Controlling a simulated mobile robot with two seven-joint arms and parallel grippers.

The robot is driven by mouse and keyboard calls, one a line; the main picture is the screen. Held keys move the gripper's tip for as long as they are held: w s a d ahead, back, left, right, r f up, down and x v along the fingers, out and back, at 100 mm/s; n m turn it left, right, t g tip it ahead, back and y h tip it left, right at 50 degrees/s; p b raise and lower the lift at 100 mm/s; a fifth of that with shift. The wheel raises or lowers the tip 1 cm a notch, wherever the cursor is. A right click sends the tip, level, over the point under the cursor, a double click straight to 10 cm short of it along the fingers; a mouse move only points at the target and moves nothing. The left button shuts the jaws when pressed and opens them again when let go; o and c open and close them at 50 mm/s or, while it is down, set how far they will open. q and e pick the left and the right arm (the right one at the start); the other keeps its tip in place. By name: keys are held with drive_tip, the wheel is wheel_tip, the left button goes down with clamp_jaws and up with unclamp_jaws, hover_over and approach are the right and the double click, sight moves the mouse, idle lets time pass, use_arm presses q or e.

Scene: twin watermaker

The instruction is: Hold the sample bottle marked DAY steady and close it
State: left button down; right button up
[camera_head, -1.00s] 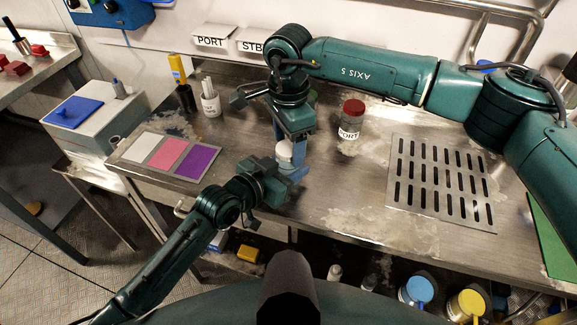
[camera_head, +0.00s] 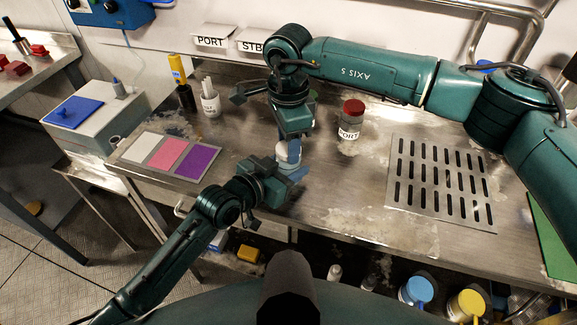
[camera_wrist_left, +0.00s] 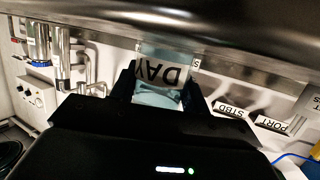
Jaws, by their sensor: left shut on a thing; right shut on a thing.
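The sample bottle marked DAY (camera_wrist_left: 160,72) is clear with pale blue contents and shows upside down in the left wrist view, between the dark fingers of my left gripper. In the head view my left gripper (camera_head: 289,173) is shut on it at the table's front edge, and the bottle is mostly hidden. My right gripper (camera_head: 290,147) points down from directly above, shut on a white cap (camera_head: 287,157). The cap is right over the bottle; whether it is seated on the neck is hidden.
A red-capped PORT bottle (camera_head: 351,119) stands behind on the right. A slotted drain plate (camera_head: 393,205) lies further right. A white, pink and purple card (camera_head: 166,156) lies left, with a white container (camera_head: 210,103) and a yellow-topped dark bottle (camera_head: 184,97) behind.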

drive_tip(key=m, duration=0.6)
drive_tip(key=shift+m, duration=0.3)
drive_tip(key=o, duration=1.2)
drive_tip(key=shift+c, duration=0.2)
wheel_tip(320, 180, up, 12)
use_arm(q)
drive_tip(key=c, duration=0.6)
unclamp_jaws()
drive_tip(key=shift+c, duration=0.2)
drive_tip(key=v, duration=1.3)
drive_tip(key=shift+b, duration=0.3)
use_arm(e)
drive_tip(key=shift+f, duration=0.25)
